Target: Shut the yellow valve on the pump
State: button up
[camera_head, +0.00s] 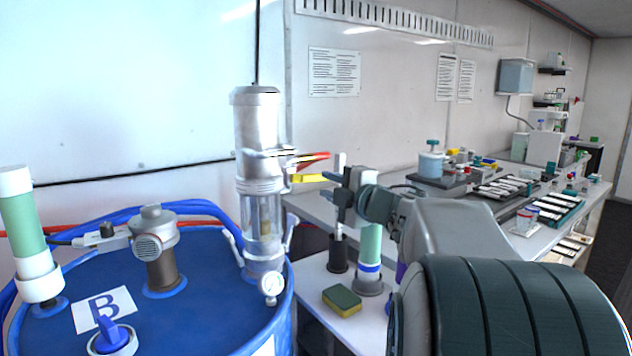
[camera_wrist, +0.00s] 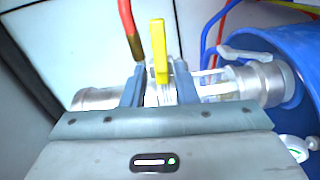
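The silver pump (camera_head: 257,135) stands upright on the blue drum. Its yellow valve handle (camera_head: 308,178) sticks out to the right, just below a red part. In the wrist view the yellow handle (camera_wrist: 158,50) points up the picture and lies between my gripper's two fingers (camera_wrist: 159,67). The fingers are apart, with a gap showing on each side of the handle. In the head view my gripper (camera_head: 340,178) is just right of the handle's end. The valve body behind the fingers is partly hidden.
The blue drum (camera_head: 210,300) carries a motor unit (camera_head: 154,240) and a pressure gauge (camera_head: 270,284). A red hose (camera_wrist: 127,25) runs close to my left finger in the wrist view. A sponge (camera_head: 342,300) and a green-white cylinder (camera_head: 370,245) stand on the bench below my arm.

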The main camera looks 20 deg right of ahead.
jog(key=s+d, duration=0.1)
jog(key=s, duration=0.5)
jog(key=shift+s+d, duration=0.15)
jog(key=shift+s, duration=0.1)
jog(key=shift+w+f, duration=0.1)
jog(key=shift+f, duration=0.05)
grip_shut()
jog(key=w+f+n+t+h+b, duration=0.2)
jog(key=w+f+n+t+b, duration=0.25)
jog(key=f+n+t, duration=0.8)
jog(key=w+r+n+g+p, duration=0.3)
jog(key=w+r+p, duration=0.1)
jog(key=w+r, duration=0.3)
jog(key=shift+w+a+r+n, duration=0.35)
jog(key=shift+a+r, duration=0.05)
jog(key=shift+r, duration=0.45)
